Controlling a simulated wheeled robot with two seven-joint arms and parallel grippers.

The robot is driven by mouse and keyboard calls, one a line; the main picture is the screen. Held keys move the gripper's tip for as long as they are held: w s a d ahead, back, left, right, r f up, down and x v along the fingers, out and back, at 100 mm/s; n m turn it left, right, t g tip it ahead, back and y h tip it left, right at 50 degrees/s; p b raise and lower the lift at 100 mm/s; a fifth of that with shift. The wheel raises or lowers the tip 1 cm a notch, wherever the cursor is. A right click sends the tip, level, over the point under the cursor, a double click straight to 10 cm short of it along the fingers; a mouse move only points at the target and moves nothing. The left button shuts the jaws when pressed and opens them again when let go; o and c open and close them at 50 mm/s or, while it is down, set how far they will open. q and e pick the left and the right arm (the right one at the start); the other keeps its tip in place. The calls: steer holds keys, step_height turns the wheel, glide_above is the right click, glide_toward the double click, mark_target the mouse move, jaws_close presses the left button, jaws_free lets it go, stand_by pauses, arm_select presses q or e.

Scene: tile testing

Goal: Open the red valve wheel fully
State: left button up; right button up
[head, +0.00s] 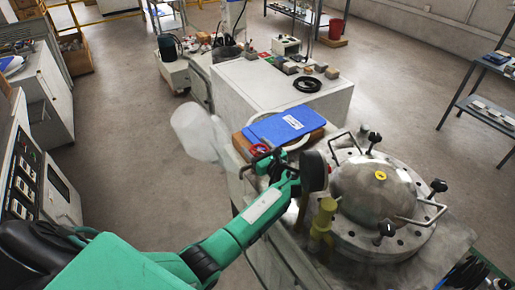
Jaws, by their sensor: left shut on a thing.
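The red valve wheel (258,149) shows as a small red ring in the head view, just in front of a blue folder. My green left arm reaches in from the lower left. Its black gripper (268,160) is at the wheel and shut on it, covering much of its near side. How far the wheel is turned cannot be told. My right gripper is out of view.
A domed metal vessel (376,190) with black-knobbed clamps stands right of the wheel. A dark round gauge-like part (314,170) and a yellow fitting (323,225) stand close to my arm. The blue folder (289,125) lies behind the wheel. Open floor (130,120) lies left.

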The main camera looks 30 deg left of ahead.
arm_select(q)
steer(key=shift+n+g+y, duration=0.3)
steer(key=shift+n+g, duration=0.2)
steer(key=shift+g, duration=0.2)
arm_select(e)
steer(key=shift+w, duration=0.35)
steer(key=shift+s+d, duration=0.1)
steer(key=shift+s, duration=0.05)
